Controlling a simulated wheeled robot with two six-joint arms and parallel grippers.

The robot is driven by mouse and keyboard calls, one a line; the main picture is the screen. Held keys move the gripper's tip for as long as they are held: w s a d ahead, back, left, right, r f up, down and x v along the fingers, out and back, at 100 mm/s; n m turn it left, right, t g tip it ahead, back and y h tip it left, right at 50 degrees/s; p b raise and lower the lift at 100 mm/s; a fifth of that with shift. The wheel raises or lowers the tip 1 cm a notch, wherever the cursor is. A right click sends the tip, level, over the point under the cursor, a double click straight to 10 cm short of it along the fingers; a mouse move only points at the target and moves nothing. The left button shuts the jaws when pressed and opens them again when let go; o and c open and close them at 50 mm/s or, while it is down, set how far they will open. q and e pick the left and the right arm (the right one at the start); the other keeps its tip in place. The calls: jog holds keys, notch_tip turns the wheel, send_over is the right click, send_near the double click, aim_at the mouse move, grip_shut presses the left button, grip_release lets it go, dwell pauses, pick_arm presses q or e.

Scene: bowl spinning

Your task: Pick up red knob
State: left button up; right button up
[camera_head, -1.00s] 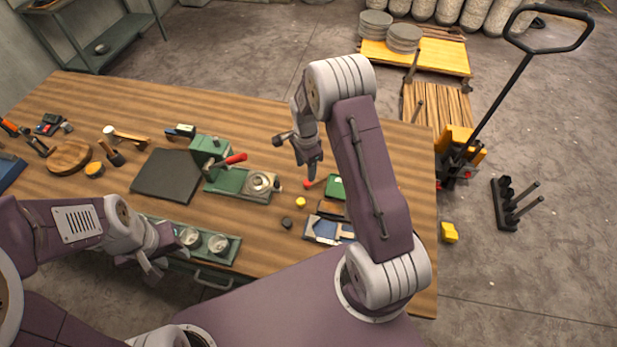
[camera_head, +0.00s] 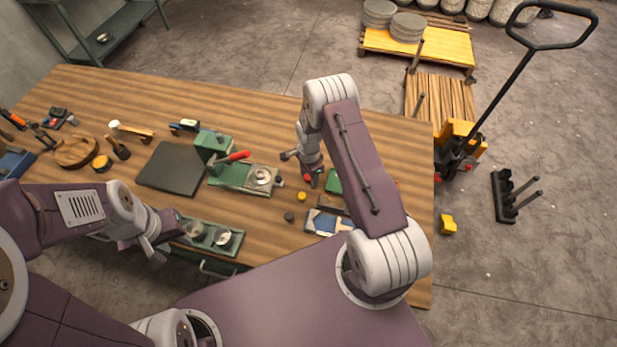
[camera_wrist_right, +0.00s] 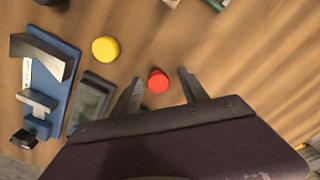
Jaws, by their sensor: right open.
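The red knob (camera_wrist_right: 158,83) lies on the wooden table between the two fingers of my right gripper (camera_wrist_right: 160,76) in the right wrist view. The fingers stand apart on either side of it, and I cannot tell whether they touch it. In the head view, my right gripper (camera_head: 314,181) is low over the table, with the red knob (camera_head: 307,178) partly hidden at its tips. My left gripper (camera_head: 160,252) is at the table's front edge beside the green tray; its opening is unclear.
A yellow knob (camera_head: 301,196) and a dark knob (camera_head: 289,217) lie nearby. A green press with a red handle (camera_head: 235,156) stands to the left of my right gripper.

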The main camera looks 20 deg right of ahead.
jog(key=shift+s+a+r, duration=0.1)
jog(key=shift+a, duration=0.05)
grip_shut()
